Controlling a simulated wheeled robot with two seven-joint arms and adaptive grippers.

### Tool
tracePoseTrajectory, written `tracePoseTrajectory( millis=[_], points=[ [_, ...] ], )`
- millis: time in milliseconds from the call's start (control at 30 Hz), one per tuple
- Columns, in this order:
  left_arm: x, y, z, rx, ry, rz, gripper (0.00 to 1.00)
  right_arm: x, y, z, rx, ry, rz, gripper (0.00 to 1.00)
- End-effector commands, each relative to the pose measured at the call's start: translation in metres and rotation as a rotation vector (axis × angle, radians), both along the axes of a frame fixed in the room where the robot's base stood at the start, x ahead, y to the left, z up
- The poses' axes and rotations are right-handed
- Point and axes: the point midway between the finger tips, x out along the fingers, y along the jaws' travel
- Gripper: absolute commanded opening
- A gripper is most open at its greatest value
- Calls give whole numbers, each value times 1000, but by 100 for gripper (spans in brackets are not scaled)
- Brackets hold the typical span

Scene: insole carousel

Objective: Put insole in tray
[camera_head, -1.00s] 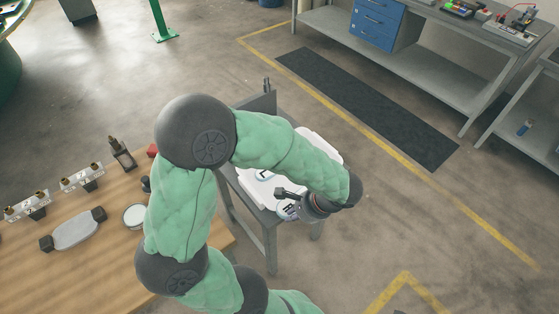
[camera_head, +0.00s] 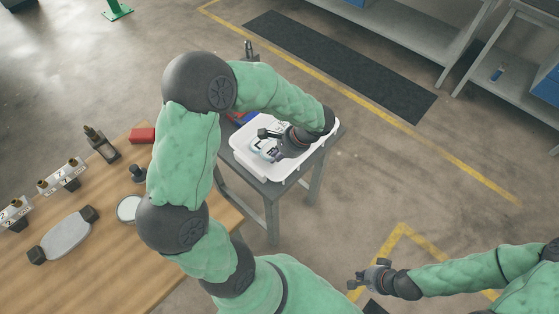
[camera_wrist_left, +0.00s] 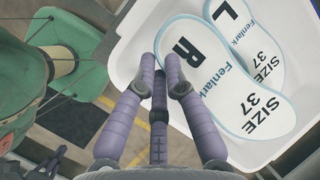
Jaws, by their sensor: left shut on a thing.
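The white tray (camera_head: 240,153) stands on a small grey side table. My left gripper (camera_head: 266,140) is over the tray, pointing down and to the left in the head view. In the left wrist view the fingers (camera_wrist_left: 162,75) are shut on the edge of a white insole marked R (camera_wrist_left: 205,70), size 37. That insole is over the tray and partly overlaps a second insole marked L (camera_wrist_left: 260,40). Whether the R insole touches the tray floor is unclear. My right gripper (camera_head: 362,279) is at the lower right, over the floor, away from the tray; its jaw gap is too small to read.
A wooden table (camera_head: 100,255) at the left holds a grey-ended oval fixture (camera_head: 66,237), a round white disc (camera_head: 128,208), a red block (camera_head: 142,135) and small stands. A black mat (camera_head: 340,65) lies behind the side table. Open floor is at the right.

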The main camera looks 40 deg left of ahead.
Motion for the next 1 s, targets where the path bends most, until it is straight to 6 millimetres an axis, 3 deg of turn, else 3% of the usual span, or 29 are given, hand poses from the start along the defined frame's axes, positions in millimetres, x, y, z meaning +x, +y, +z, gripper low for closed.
tracePoseTrajectory(
  millis=[33,200,433,667,1000],
  points=[
    [6,3,-12,-1,1,2,0,0,0,-7,0,0,0,0],
    [20,10,-27,0,0,1,0,0,0,-13,0,0,0,0],
    [27,13,-37,0,0,1,0,0,0,-17,0,0,0,0],
    [30,14,-69,0,0,0,0,0,0,-35,0,0,0,0],
    [30,15,-71,0,-1,1,0,0,0,-35,0,0,0,0]
  ],
)
